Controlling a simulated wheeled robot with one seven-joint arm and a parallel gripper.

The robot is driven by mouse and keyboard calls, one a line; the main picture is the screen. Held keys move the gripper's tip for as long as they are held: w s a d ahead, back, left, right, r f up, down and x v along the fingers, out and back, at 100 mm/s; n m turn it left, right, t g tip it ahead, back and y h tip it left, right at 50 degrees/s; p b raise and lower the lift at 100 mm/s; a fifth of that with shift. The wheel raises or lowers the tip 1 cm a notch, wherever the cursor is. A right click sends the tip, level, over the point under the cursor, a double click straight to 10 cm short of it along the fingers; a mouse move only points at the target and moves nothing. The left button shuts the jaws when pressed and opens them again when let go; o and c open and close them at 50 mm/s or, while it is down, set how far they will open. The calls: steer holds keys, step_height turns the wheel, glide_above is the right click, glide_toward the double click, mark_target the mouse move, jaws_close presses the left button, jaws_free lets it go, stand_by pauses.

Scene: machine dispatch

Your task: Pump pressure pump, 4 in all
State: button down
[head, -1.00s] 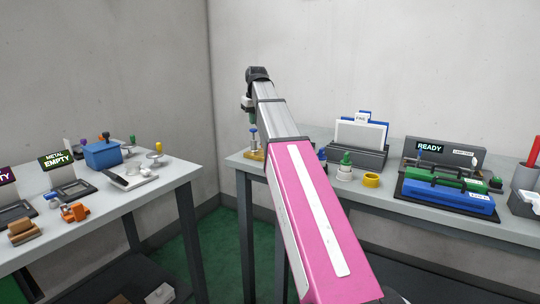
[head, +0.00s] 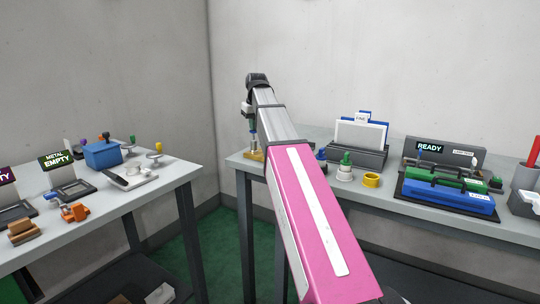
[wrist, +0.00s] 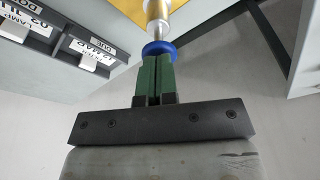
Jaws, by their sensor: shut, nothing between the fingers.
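The pressure pump (head: 254,148) stands at the left end of the right-hand table in the head view, with a yellow base, a metal shaft and a blue knob. In the wrist view its blue knob (wrist: 159,48) is right at the tips of my green fingers, with the metal shaft (wrist: 157,20) and yellow base beyond. My gripper (wrist: 157,57) is shut with nothing between the fingers. Its tips meet the knob in the picture and appear to touch it. In the head view my gripper (head: 251,122) is small and directly above the pump.
Right of the pump are a green-topped white piece (head: 345,165), a yellow ring (head: 371,180), a file holder (head: 358,154) and a blue-green machine under a READY sign (head: 430,147). The left table (head: 150,195) holds trays, a blue box (head: 102,155) and small parts. A floor gap separates the tables.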

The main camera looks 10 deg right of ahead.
steer(key=shift+f, duration=1.3)
steer(key=shift+r, duration=2.5)
steer(key=shift+f, duration=0.5)
steer(key=shift+f, duration=2)
steer(key=shift+r, duration=2.5)
